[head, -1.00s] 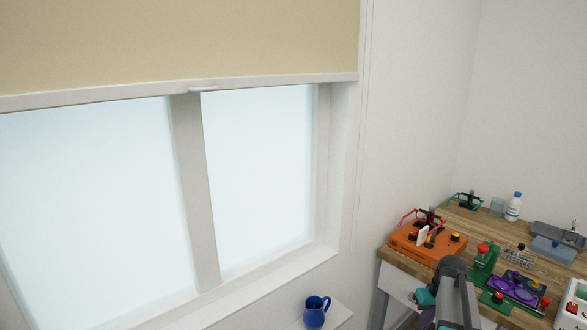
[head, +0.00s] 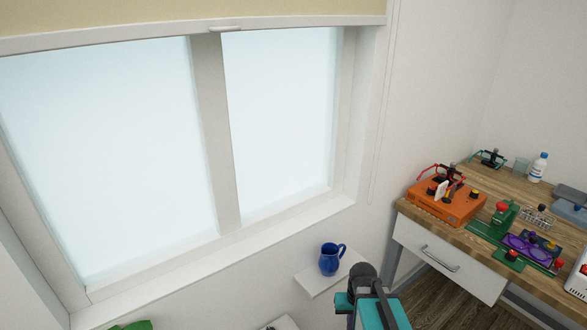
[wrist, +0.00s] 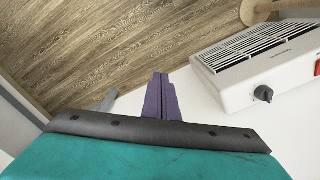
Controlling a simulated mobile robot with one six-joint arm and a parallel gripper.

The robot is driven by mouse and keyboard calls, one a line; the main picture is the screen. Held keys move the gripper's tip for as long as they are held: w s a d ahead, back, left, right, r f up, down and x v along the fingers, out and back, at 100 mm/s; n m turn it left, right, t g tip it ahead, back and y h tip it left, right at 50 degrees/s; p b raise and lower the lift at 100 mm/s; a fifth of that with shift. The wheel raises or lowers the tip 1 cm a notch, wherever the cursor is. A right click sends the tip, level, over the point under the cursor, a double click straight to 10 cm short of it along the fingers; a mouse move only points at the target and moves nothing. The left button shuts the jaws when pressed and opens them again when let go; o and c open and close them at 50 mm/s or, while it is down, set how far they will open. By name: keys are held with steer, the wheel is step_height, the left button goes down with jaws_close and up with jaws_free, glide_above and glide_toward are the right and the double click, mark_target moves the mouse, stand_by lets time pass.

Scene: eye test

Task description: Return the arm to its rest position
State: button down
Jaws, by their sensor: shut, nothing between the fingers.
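My gripper (wrist: 161,84) shows in the wrist view with its two purple fingers together and nothing between them. The dark bar and teal body of my wrist fill the bottom of that view. In the head view my teal and grey arm rises from the bottom edge, in front of and below the small wall shelf. The fingertips cannot be made out in the head view.
A blue mug (head: 330,259) stands on the small white shelf (head: 317,283). A wooden workbench (head: 480,240) at right holds an orange device (head: 446,204) and several items. A white vented box (wrist: 255,65) lies right of my fingers. Wooden floor (wrist: 90,45) shows upper left.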

steer(key=s+a+f+g, duration=0.1)
steer(key=s+f+g, duration=0.2)
steer(key=s+f, duration=0.7)
steer(key=s+f+g+b, duration=0.1)
steer(key=s+f+g, duration=0.2)
steer(key=s+f, duration=0.6)
steer(key=s, duration=0.8)
steer(key=shift+a+f, duration=0.35)
steer(key=shift+f, duration=0.05)
steer(key=shift+s, duration=0.1)
steer(key=shift+d, duration=0.15)
